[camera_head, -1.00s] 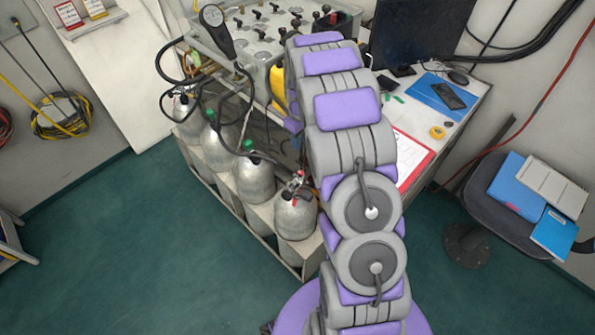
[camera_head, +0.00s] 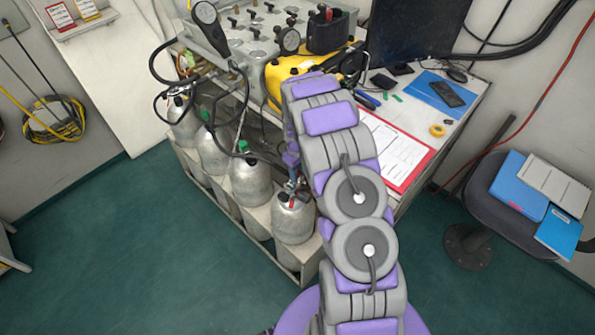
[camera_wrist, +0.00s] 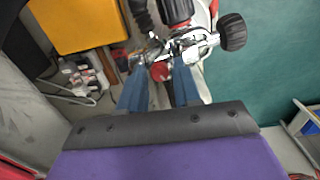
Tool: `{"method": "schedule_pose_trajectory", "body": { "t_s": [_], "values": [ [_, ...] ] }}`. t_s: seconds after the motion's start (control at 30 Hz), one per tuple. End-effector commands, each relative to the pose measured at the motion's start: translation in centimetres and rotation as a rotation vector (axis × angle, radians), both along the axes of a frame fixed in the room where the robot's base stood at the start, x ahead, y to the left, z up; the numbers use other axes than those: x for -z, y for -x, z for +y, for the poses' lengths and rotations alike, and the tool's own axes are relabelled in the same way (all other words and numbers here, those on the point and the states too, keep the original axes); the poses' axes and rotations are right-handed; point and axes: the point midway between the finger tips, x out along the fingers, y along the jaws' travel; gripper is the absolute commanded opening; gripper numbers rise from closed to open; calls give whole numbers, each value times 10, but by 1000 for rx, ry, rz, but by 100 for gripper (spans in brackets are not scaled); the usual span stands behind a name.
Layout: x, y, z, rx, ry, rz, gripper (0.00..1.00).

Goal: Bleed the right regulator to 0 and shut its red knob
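In the wrist view the regulator (camera_wrist: 190,44) is a shiny metal body with a black knob (camera_wrist: 232,32) on its right. A small red knob (camera_wrist: 161,71) sits below the metal body. My gripper (camera_wrist: 160,76) has two blue fingers, apart, one on each side of the red knob, with a gap visible. I cannot tell whether either finger touches it. In the head view the rightmost cylinder (camera_head: 294,222) stands in the rack, its regulator largely hidden by my arm. The regulator's gauge reading is not legible.
Several more cylinders (camera_head: 250,183) stand left of it in the rack. The grey gauge panel (camera_head: 235,40), yellow case (camera_head: 280,72) and red clipboard (camera_head: 408,180) lie on the desk above. A chair (camera_head: 480,190) stands at right. Green floor is clear at left.

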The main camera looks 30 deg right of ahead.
Motion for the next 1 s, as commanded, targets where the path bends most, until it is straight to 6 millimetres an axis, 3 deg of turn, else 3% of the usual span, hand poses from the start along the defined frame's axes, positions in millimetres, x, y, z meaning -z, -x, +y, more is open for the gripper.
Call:
{"method": "schedule_pose_trajectory", "body": {
  "t_s": [0.23, 0.57, 1.0],
  "values": [
    [0, 0, 0, 0, 1, -1, 32],
    [0, -1, 0, 0, 2, -2, 0],
    [-1, -1, 0, 53, 2, -2, 0]
  ]
}}
